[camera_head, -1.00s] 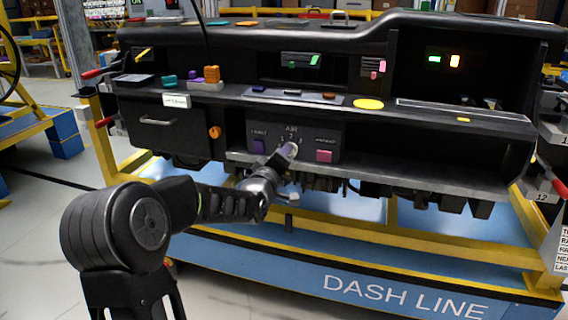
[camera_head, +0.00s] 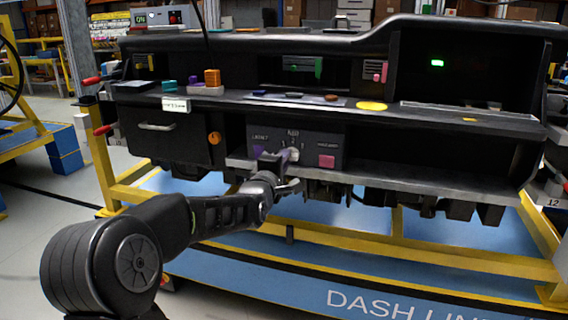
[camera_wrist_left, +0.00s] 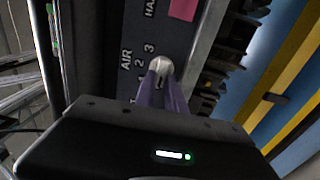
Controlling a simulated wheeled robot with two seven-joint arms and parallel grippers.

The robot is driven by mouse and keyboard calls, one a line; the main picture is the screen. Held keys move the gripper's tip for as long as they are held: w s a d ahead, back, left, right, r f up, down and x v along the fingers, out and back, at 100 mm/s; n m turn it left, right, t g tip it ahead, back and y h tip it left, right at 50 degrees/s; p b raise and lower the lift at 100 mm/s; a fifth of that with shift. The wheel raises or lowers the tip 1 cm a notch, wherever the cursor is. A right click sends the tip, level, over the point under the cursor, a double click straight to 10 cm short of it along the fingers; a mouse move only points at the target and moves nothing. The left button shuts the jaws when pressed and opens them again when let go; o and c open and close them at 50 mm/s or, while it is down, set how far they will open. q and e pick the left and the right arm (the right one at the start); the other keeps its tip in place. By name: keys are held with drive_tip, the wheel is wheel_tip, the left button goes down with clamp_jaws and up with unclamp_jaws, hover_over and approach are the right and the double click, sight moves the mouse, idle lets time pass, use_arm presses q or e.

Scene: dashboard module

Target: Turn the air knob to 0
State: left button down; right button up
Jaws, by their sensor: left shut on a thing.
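The air knob (camera_head: 293,155) is a small pale knob on the dark control panel, below the label AIR. It also shows in the left wrist view (camera_wrist_left: 160,66), beside the printed 2 and 3. My left gripper (camera_head: 283,161) reaches it from the front left. In the left wrist view, its two purplish-grey fingers (camera_wrist_left: 161,85) are closed around the knob. The fingers hide part of the knob, and I cannot tell which number it points to. My right gripper is in neither view.
A purple button (camera_head: 258,151) lies left of the knob and a pink button (camera_head: 327,161) right of it. A metal ledge (camera_head: 400,180) runs below the panel. An orange knob (camera_head: 214,138) sits on the drawer side. Small parts lie on the shelf above.

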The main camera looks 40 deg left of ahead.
use_arm(q)
drive_tip(key=c, duration=1.4)
unclamp_jaws()
drive_tip(key=v, duration=0.7)
drive_tip(key=shift+s+p, duration=0.3)
drive_tip(key=shift+s, duration=0.1)
drive_tip(key=shift+d, duration=0.1)
